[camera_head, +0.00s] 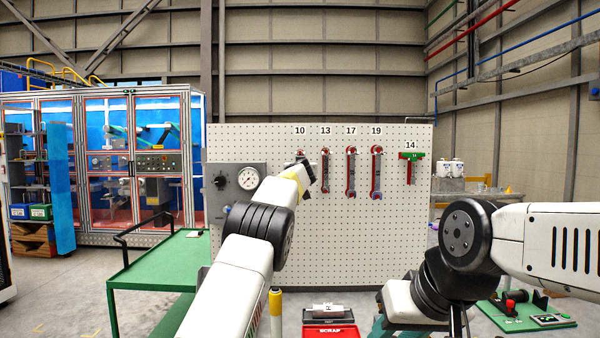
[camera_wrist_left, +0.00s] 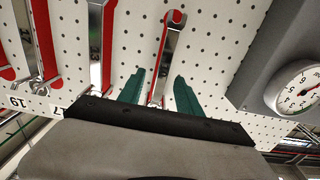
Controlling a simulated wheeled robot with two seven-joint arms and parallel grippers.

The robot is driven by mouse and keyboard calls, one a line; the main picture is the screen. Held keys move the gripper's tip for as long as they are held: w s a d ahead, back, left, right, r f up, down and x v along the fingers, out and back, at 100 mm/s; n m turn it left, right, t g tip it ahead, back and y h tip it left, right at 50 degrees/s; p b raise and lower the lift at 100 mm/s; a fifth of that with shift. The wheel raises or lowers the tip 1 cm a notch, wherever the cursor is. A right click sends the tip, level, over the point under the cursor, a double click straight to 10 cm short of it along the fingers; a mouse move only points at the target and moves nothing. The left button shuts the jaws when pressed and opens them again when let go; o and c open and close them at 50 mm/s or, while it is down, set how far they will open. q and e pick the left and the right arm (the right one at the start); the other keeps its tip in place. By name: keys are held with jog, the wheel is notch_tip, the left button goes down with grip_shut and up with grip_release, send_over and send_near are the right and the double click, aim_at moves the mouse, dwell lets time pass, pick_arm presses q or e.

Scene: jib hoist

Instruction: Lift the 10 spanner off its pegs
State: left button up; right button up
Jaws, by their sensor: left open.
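The 10 spanner, red and silver, hangs on the white pegboard under the label 10. In the head view only its top end (camera_head: 300,153) shows above my left gripper (camera_head: 308,172), which hides the rest. In the left wrist view the spanner (camera_wrist_left: 166,52) runs up the board, nearest the gauge. My left gripper (camera_wrist_left: 158,88) is open there, its two green fingers on either side of the spanner's near part and apart from it. Whether the fingers reach the board is unclear. My right arm is low at the right; its fingers are not clear.
The 13 spanner (camera_head: 325,172) hangs close beside, then the 17 (camera_head: 350,174) and 19 (camera_head: 376,174). A green-handled 14 tool (camera_head: 411,167) hangs farther right. A gauge box (camera_head: 222,198) sits just left. A green table (camera_head: 160,268) and a red scrap bin (camera_head: 330,330) stand below.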

pick_arm(q)
jog(key=shift+w+a, duration=0.1)
jog(key=shift+a, duration=0.05)
grip_shut()
jog(key=shift+r, duration=0.2)
dwell(0.4)
jog(key=shift+r, duration=0.4)
jog(key=shift+r, duration=0.2)
